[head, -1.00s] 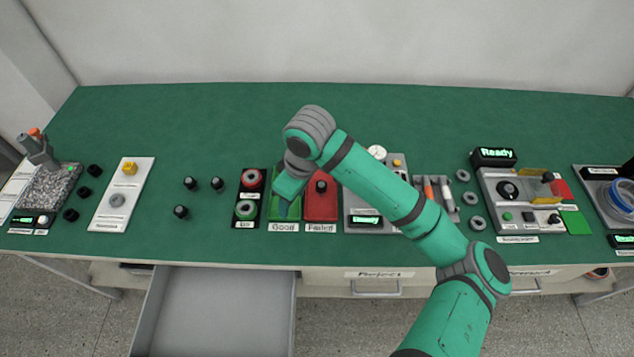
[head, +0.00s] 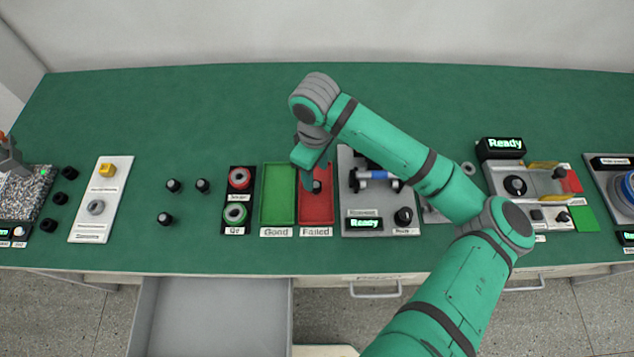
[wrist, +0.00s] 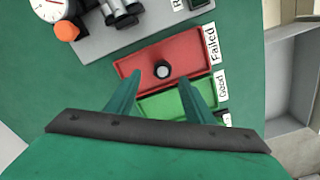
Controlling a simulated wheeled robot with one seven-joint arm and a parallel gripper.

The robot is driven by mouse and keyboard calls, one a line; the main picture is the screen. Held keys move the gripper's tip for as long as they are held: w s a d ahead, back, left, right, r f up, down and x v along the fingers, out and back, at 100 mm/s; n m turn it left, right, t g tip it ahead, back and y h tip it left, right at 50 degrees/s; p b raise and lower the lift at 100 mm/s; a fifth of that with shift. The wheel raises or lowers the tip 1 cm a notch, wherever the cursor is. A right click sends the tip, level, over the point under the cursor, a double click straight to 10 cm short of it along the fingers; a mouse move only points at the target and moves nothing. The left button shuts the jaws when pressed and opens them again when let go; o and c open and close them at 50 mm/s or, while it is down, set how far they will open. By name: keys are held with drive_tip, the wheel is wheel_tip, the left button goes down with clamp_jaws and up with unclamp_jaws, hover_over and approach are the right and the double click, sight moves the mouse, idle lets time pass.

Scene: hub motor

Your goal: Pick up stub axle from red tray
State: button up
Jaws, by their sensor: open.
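The stub axle (head: 317,187) is a small black upright cylinder with a pale grey top, standing in the red tray (head: 313,214) labelled Failed. In the wrist view the stub axle (wrist: 162,70) is in the red tray (wrist: 193,53), ahead of my fingertips. My gripper (wrist: 157,92) is open and empty, its two green fingers pointing at the red tray, with the axle roughly in line with the gap between them. In the head view my gripper (head: 309,165) is above the back part of the red tray and partly hides it.
The empty green tray (head: 278,195) labelled Good is left of the red one. A grey test device (head: 375,205) with a Ready display stands close on the right. Several similar black cylinders (head: 165,218) stand farther left. An open drawer (head: 210,315) is below the table front.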

sight(315, 184)
drive_tip(key=shift+s+a+f, duration=0.15)
drive_tip(key=shift+f, duration=0.4)
drive_tip(key=shift+s+a+f, duration=0.15)
drive_tip(key=shift+f, duration=0.35)
drive_tip(key=shift+d+f, duration=0.15)
drive_tip(key=shift+f, duration=1.1)
drive_tip(key=shift+d+f, duration=0.1)
drive_tip(key=shift+f, duration=1.1)
drive_tip(key=shift+w, duration=0.1)
clamp_jaws()
